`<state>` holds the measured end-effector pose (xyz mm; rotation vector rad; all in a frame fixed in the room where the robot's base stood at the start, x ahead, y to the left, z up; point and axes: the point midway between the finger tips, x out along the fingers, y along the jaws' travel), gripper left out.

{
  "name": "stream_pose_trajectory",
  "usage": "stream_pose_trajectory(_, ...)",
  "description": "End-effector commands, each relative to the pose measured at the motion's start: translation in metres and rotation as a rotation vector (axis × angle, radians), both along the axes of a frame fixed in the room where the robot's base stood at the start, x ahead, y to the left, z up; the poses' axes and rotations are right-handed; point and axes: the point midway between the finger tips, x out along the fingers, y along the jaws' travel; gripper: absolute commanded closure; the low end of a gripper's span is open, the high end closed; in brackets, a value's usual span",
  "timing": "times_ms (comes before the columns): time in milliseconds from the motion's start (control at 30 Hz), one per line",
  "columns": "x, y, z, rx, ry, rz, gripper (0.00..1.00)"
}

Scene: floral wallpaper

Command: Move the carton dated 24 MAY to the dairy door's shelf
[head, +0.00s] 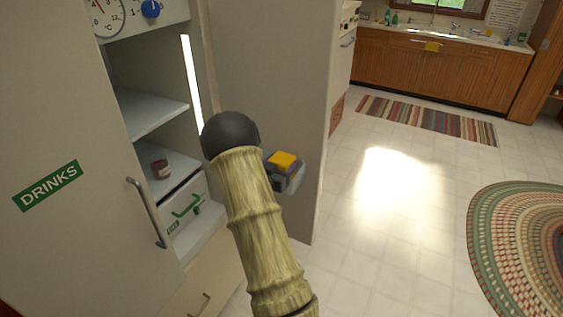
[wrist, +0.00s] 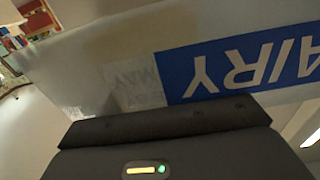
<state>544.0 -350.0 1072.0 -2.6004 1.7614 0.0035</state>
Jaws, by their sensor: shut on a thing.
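My gripper (head: 290,178) is in front of a plain grey panel, right of the fridge opening. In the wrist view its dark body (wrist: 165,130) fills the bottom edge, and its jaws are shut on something. A blue label (wrist: 235,72) reading AIRY, upside down and cut off at the right, is close to the gripper on a pale surface. The dairy door's shelf cannot be made out.
A door marked DRINKS (head: 60,190) is at the left. Open floor (head: 400,220) lies to the right, with a striped rug (head: 425,118) and a braided rug (head: 520,240).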

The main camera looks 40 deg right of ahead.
Motion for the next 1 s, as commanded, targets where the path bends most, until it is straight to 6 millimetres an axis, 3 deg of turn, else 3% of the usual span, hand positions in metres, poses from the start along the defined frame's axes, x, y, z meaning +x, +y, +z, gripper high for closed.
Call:
stream_pose_trajectory(367, 0.001, -0.001, -0.003, -0.002, -0.003, 0.001, 0.65)
stream_pose_trajectory(400, 0.001, -0.001, -0.004, -0.001, -0.003, 0.001, 0.35)
stream_pose_trajectory(433, 0.001, -0.001, -0.003, -0.001, -0.003, 0.001, 0.29)
stream_pose_trajectory(833, 0.001, 0.0, -0.001, 0.0, -0.002, 0.001, 0.27)
stream_pose_trajectory(1000, -0.006, 0.02, -0.004, 0.0, -0.001, 0.004, 0.27)
